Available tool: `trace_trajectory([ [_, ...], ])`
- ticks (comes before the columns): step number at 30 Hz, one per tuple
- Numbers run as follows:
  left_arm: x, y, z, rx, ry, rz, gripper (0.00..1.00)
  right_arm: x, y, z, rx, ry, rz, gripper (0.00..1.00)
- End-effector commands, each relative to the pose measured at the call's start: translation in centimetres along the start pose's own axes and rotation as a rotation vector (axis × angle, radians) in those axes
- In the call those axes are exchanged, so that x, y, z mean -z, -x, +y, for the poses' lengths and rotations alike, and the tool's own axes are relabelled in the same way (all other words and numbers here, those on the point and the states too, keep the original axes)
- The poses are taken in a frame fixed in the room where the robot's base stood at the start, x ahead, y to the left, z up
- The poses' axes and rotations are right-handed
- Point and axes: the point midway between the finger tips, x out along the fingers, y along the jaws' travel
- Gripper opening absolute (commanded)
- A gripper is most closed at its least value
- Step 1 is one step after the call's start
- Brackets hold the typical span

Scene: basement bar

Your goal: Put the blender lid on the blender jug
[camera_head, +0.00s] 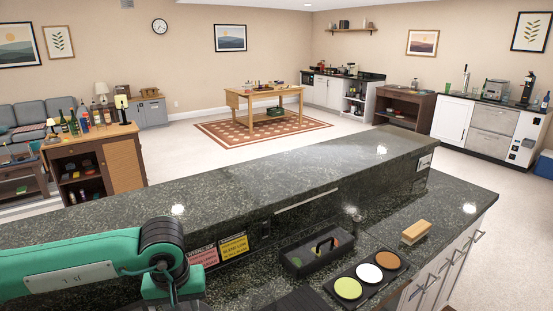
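I cannot make out a blender jug or a blender lid anywhere in the head view. A green arm of mine comes in from the left over the near dark stone counter (235,290) and bends down at a black joint. Its gripper is not in view, below or behind the frame's lower edge. My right gripper is not in view either. Small appliances stand on the far right counter, too small to identify for certain.
On the near counter are a black caddy (300,262), a black tray (391,284) with three round coloured pots, and a wooden block brush (416,231). A raised stone ledge (250,205) runs behind them. A wooden table (262,92) stands on a rug beyond, with open floor around.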

Motion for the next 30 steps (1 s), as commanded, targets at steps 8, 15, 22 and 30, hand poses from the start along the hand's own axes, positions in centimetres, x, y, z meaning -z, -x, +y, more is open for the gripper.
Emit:
trace_trajectory([
  [8, 0.1, -1.4, -1.8, -0.017, -0.196, 0.009, 0.11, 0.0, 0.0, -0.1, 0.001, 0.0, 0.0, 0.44],
  [15, 0.0, -1.6, -1.9, -0.021, -0.225, 0.011, 0.11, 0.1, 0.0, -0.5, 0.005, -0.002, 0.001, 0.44],
  [22, -0.8, -2.9, -1.8, -0.021, -0.235, 0.006, 0.11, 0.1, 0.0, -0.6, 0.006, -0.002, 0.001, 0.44],
  [30, -3.6, -6.7, -1.9, -0.03, -0.253, 0.003, 0.11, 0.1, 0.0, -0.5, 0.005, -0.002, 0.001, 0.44],
])
